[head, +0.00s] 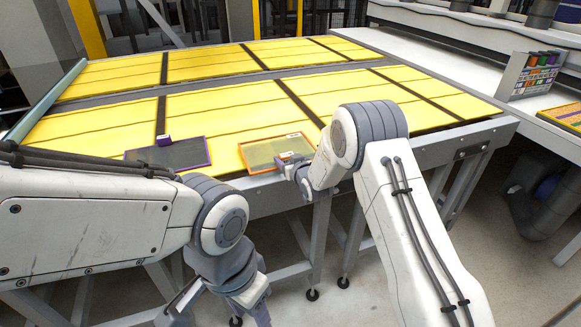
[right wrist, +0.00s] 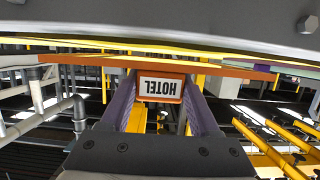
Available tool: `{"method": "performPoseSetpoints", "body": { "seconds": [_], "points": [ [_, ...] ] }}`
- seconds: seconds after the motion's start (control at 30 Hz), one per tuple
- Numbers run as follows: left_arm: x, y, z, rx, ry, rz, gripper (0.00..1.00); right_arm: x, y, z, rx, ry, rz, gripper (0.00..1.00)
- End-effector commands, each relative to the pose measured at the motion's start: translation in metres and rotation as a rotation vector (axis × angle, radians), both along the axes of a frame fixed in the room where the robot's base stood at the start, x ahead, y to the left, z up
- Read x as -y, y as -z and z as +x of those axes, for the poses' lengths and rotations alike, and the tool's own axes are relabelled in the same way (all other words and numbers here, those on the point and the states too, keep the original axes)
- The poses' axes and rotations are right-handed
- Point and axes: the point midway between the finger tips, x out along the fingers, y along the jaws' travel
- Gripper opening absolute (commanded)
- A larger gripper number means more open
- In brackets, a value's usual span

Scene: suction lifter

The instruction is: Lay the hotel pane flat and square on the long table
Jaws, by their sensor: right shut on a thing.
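The hotel pane (head: 262,157) is a greyish see-through sheet with an orange frame, at the near edge of the long yellow-topped table (head: 215,100). In the right wrist view its orange edge (right wrist: 220,72) and its HOTEL label (right wrist: 159,88) show upside down. My right gripper (head: 287,166) is shut on the pane's orange tab, the label between its purple fingers. The pane looks close to level; whether it touches the table top I cannot tell. My left gripper (head: 262,312) hangs low in front of the table, its fingertips mostly out of frame.
A dark pane with a purple frame (head: 178,155) lies left of the hotel pane on the near edge, partly behind my left arm. Dark strips divide the yellow top. A rack of coloured tabs (head: 532,72) stands on the pale surface at right. Much of the yellow top is bare.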

Motion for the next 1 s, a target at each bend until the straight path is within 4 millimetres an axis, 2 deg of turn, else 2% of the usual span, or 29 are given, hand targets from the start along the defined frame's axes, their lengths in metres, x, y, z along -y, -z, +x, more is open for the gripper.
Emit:
{"method": "performPoseSetpoints", "body": {
  "seconds": [0.2,0.4,1.0],
  "points": [
    [0.000,0.012,0.000,0.000,0.000,0.000,0.50,-0.007,0.000,0.021,0.012,-0.001,0.002,0.00],
    [0.000,0.018,0.000,0.000,0.000,0.000,0.50,-0.011,0.000,0.033,0.009,0.000,0.003,0.00],
    [0.000,0.020,0.000,0.000,0.000,0.000,0.50,-0.012,-0.001,0.038,0.009,0.000,0.003,0.00]
  ]
}}
